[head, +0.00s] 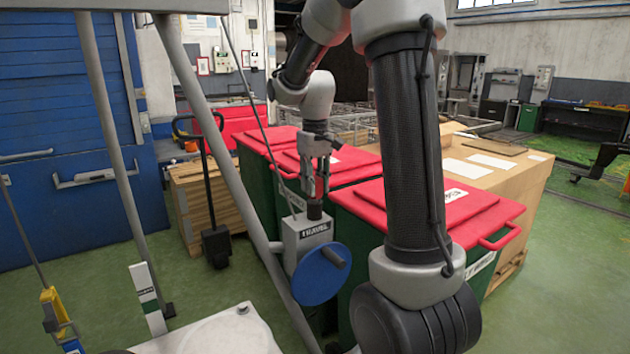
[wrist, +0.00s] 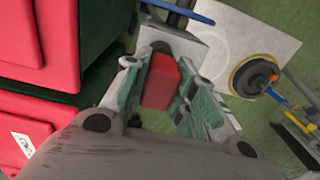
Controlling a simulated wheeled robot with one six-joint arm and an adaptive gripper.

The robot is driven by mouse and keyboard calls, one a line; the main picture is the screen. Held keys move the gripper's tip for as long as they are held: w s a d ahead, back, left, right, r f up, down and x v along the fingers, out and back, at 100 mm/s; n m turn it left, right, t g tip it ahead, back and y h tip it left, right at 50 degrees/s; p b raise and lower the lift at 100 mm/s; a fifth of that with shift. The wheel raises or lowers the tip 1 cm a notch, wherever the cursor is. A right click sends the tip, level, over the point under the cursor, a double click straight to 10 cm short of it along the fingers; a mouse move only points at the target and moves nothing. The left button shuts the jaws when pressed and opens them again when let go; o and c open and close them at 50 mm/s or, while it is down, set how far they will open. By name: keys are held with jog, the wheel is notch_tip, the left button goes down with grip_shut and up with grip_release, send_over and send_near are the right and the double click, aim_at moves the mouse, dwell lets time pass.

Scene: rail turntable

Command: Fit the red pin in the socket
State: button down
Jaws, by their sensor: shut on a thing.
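The red pin (wrist: 160,82) is held between the two fingers of my gripper (wrist: 158,98) in the wrist view. In the head view my gripper (head: 317,188) points down over a grey box (head: 306,236) labelled TRAVEL. A short black collar (head: 314,210), which looks like the socket, stands on top of this box. The collar also shows in the wrist view (wrist: 161,47), just past the pin's far end. The pin is roughly in line above the collar. I cannot tell whether its tip touches or enters it. The fingers hide part of the pin.
A blue handwheel (head: 320,273) is on the box's front. Green bins with red lids (head: 455,205) stand close behind and right. Slanted grey rails (head: 225,150) cross the left. A pale plate (head: 215,335) lies at the bottom; the wrist view shows a black round fitting (wrist: 253,77) on it.

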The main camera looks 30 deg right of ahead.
jog(key=shift+f, duration=0.6)
jog(key=c, duration=1.1)
grip_release()
notch_tip(320, 180, up, 12)
